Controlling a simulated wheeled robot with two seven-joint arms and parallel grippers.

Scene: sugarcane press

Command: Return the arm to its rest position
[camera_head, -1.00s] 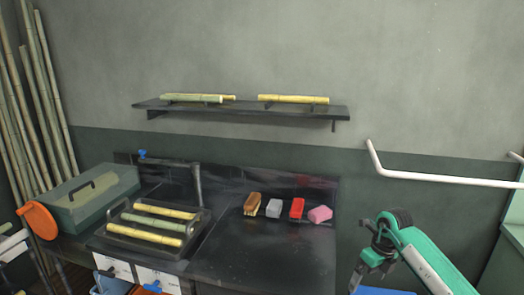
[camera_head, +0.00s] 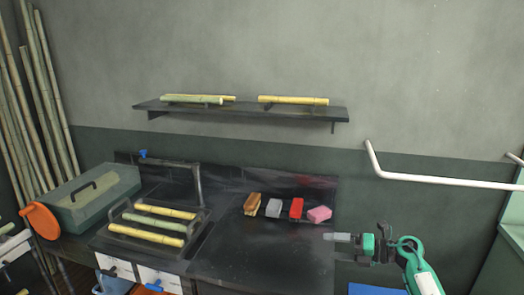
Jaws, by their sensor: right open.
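My right arm comes in at the lower right, with green and white links. My right gripper (camera_head: 338,237) is to the right of the black counter's sponges, its grey fingers pointing left. It is open, with nothing seen between the fingers. It appears near the counter's right edge in the picture; its exact height above it is hard to tell. My left gripper is not seen.
The black counter (camera_head: 262,262) holds a tray (camera_head: 121,231) of cane pieces, several sponges (camera_head: 296,208) and a green box (camera_head: 92,200). A wall shelf (camera_head: 240,110) bears more cane. A white rail (camera_head: 440,181) is on the right wall. A blue object (camera_head: 372,289) is below the gripper.

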